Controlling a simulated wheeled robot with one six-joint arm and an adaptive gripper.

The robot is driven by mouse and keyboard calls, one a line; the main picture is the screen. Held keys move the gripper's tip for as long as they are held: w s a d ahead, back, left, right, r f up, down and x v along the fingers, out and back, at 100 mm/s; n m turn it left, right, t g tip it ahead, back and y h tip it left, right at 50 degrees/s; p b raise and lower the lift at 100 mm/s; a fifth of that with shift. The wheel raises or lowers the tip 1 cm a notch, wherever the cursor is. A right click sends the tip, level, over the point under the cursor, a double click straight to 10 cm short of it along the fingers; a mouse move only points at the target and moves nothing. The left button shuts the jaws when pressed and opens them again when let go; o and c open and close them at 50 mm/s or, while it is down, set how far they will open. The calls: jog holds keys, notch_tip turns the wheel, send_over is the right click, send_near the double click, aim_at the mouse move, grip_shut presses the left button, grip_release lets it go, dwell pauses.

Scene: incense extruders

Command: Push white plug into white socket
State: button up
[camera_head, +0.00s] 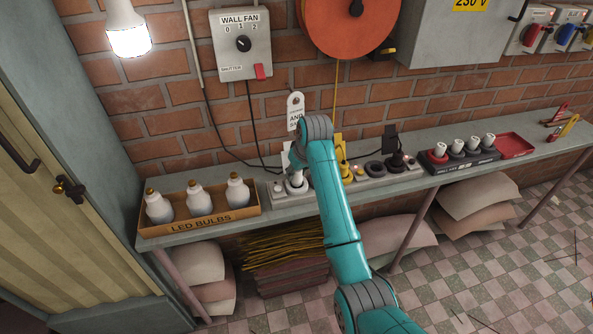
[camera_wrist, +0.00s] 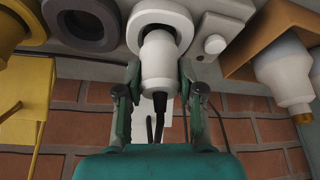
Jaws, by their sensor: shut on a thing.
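My gripper (camera_wrist: 159,76) is shut on the white plug (camera_wrist: 158,62), with one finger on each side of its body. The plug's dark cable leads back toward my palm. The plug's front end lines up with the round white socket (camera_wrist: 181,22) and overlaps its opening; I cannot tell how deep it sits. In the head view, the gripper (camera_head: 292,161) is over the left part of the strip on the shelf, with the plug (camera_head: 297,179) pointing down at the white socket (camera_head: 291,190). My arm hides part of this area.
Beside the white socket are a yellow plug (camera_head: 341,156), a dark empty socket (camera_head: 374,169) and a black plug (camera_head: 397,160). The LED bulbs box (camera_head: 216,225) stands left on the shelf. A black rack (camera_head: 462,160) and red tray (camera_head: 514,147) lie right. Cables hang along the brick wall.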

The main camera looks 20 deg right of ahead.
jog(key=shift+f, duration=0.65)
jog(key=o, duration=1.2)
